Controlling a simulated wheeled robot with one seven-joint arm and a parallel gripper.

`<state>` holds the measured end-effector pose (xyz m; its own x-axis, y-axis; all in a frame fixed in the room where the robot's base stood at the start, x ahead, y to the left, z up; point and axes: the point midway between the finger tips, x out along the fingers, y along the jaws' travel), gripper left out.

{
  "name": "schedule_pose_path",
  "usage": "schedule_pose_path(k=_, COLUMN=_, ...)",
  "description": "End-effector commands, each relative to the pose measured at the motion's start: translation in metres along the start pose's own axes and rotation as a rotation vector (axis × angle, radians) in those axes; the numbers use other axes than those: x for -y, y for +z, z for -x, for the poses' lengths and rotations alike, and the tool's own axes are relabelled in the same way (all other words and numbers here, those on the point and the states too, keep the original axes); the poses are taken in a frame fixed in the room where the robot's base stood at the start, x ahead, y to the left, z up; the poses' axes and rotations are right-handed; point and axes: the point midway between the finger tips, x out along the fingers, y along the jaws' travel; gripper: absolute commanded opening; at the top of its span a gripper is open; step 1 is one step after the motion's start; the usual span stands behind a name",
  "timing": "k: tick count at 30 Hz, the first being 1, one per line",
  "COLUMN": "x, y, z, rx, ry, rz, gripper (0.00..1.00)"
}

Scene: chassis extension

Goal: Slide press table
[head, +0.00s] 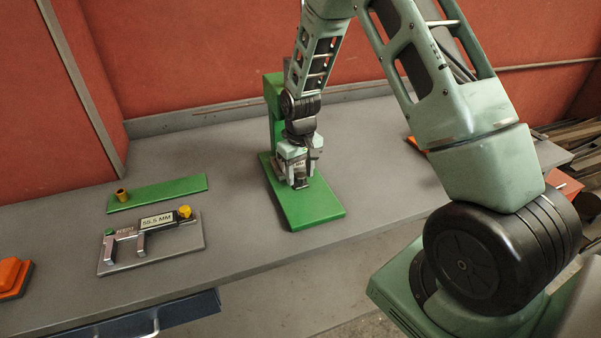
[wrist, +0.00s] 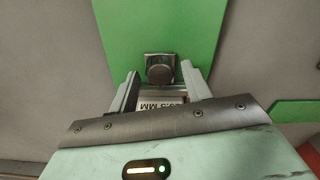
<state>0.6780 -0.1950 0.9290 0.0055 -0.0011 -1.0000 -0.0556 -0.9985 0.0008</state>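The green press (head: 273,105) stands on the grey bench with an upright column at the back and a flat green base plate (head: 315,207) reaching to the front. My gripper (head: 299,177) points down over this plate, in front of the column. In the wrist view my gripper's two fingers (wrist: 161,82) are apart, and a metal block with a round dark knob (wrist: 160,70) shows between and just beyond their tips, over the green plate. A white label with "MM" on it (wrist: 162,100) lies between the fingers. My arm and gripper hide much of the press head.
A digital gauge on a grey plate (head: 155,241) and a green strip with a brass-coloured cup (head: 160,193) lie to the left. An orange block (head: 12,277) is at the far left edge. A red wall (head: 190,50) stands behind the bench.

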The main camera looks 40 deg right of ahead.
Motion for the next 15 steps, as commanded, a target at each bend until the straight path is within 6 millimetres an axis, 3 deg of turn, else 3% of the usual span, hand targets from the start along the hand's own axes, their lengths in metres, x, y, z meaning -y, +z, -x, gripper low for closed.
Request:
schedule_pose_path(k=8, x=0.000, y=0.000, z=0.014, rx=0.000, ry=0.000, rz=0.000, gripper=0.48)
schedule_pose_path(k=15, x=0.000, y=0.000, z=0.064, rx=-0.004, ry=0.000, rz=0.000, gripper=0.48)
